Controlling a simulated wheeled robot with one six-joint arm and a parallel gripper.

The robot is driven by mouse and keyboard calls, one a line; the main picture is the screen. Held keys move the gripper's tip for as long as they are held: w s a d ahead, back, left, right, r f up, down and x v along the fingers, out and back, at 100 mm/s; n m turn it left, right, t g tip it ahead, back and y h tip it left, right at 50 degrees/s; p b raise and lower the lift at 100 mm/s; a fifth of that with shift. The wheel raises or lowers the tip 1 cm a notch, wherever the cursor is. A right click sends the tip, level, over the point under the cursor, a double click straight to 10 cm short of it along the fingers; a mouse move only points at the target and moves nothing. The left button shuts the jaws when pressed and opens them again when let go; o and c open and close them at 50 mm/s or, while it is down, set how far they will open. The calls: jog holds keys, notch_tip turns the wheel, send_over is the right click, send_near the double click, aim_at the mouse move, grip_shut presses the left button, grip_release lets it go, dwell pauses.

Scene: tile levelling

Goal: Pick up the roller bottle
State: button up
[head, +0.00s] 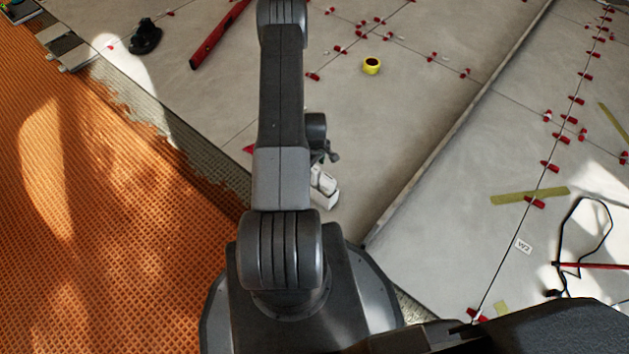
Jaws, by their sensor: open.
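My arm stands upright in the middle of the head view and covers much of what lies behind it. A dark wrist part and my gripper (326,156) peek out at the arm's right side, partly hidden. The jaws are open, and I see nothing held between them. A small white object (323,184) shows just below, partly behind the arm. I cannot tell whether it is part of my gripper or a separate thing. I cannot make out the roller bottle for certain in this view.
Grey tiles (420,130) with several red levelling clips cover the floor. A black tool (146,37) lies at upper left. Orange matting (90,220) fills the left. A black cord (590,228) lies right.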

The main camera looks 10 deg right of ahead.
jog(key=f, duration=0.2)
jog(key=f+b, duration=0.1)
jog(key=f, duration=0.1)
jog(key=shift+s+a+f+b, duration=0.15)
jog(key=shift+a+f+b, duration=0.05)
jog(key=shift+f+b, duration=0.15)
jog(key=c, duration=1)
jog(key=shift+r, duration=0.1)
jog(key=shift+c, duration=0.2)
